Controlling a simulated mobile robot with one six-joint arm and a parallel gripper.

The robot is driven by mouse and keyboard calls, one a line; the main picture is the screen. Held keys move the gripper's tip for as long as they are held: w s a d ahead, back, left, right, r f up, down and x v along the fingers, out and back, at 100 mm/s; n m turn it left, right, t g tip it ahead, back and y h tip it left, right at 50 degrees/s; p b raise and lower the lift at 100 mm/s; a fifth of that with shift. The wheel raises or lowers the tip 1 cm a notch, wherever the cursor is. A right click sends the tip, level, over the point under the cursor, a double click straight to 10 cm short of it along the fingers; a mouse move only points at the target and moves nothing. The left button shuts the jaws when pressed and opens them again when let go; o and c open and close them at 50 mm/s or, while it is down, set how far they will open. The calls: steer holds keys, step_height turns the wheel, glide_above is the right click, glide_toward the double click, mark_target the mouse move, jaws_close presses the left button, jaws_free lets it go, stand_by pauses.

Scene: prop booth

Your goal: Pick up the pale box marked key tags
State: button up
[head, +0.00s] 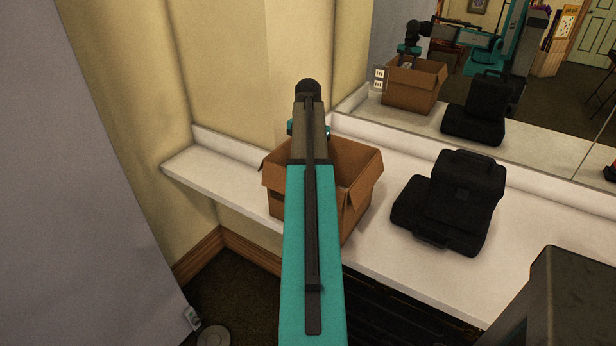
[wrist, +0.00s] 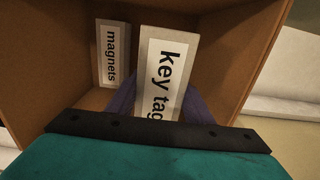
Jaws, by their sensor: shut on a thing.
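The pale box marked key tags (wrist: 166,52) is in the wrist view, inside the open cardboard carton (wrist: 55,60). The end of its label is cut off by my gripper's mount. My gripper (wrist: 160,103) has its bluish fingers on both sides of this box and is shut on it. I cannot tell whether the box still touches the carton's floor. In the head view the carton (head: 357,206) stands on the white counter, and my arm hides my gripper and the box.
A smaller box marked magnets (wrist: 113,55) stands to the left of the key tags box, apart from it. A black case (head: 450,203) lies on the white counter (head: 385,255) right of the carton. A mirror (head: 440,120) backs the counter. The counter left of the carton is clear.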

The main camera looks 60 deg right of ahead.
steer(key=shift+r, duration=2)
